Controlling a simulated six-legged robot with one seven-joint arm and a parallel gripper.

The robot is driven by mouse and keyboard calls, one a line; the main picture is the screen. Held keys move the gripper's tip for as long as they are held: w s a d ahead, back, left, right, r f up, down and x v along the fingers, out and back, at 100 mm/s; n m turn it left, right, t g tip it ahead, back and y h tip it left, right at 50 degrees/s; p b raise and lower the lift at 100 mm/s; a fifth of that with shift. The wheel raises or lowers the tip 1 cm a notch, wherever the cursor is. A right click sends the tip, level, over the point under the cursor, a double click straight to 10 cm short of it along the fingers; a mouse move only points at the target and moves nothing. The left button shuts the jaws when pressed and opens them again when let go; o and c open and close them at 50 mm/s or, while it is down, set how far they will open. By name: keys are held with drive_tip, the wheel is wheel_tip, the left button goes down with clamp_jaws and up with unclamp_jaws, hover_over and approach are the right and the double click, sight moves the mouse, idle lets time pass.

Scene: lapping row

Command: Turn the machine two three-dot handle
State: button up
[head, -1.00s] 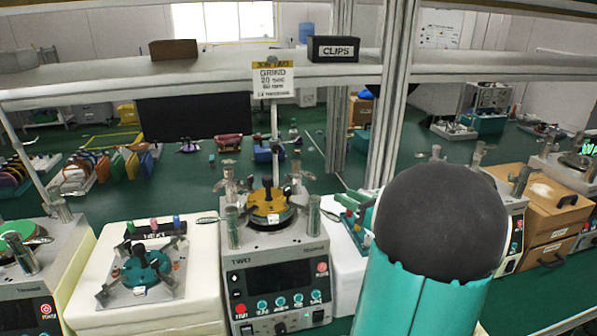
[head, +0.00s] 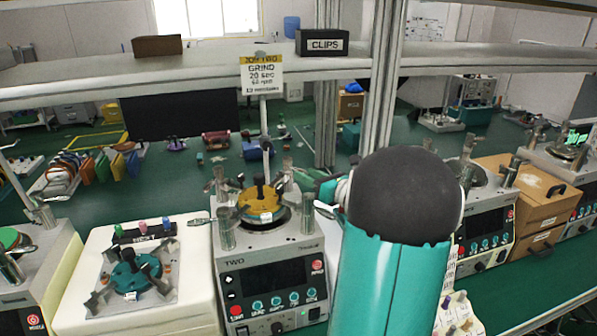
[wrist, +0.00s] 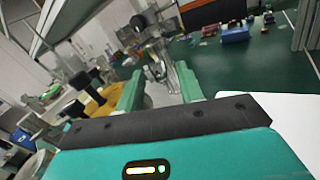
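Machine two (head: 231,262), a grey bench unit marked TWO, stands in the middle of the head view. On its top sits a round gold fixture (head: 250,213) with black knobs and a small white tag; any dots are too small to read. The fixture also shows in the wrist view (wrist: 97,108), left of my fingers, with its black knobs. Metal posts surround it. My gripper (wrist: 160,84) shows two teal fingers apart, with metal parts seen beyond the gap and nothing held. In the head view my arm mostly hides it, right of the machine.
A white block with a teal fixture (head: 128,279) stands left of machine two. Another machine (head: 487,240) and wooden drawers (head: 537,205) stand to the right. A shelf (head: 190,78) with a CLIPS box (head: 322,43) and upright posts crosses behind. The green floor lies beyond.

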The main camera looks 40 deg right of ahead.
sight(294, 169)
drive_tip(key=w, duration=0.4)
clamp_jaws()
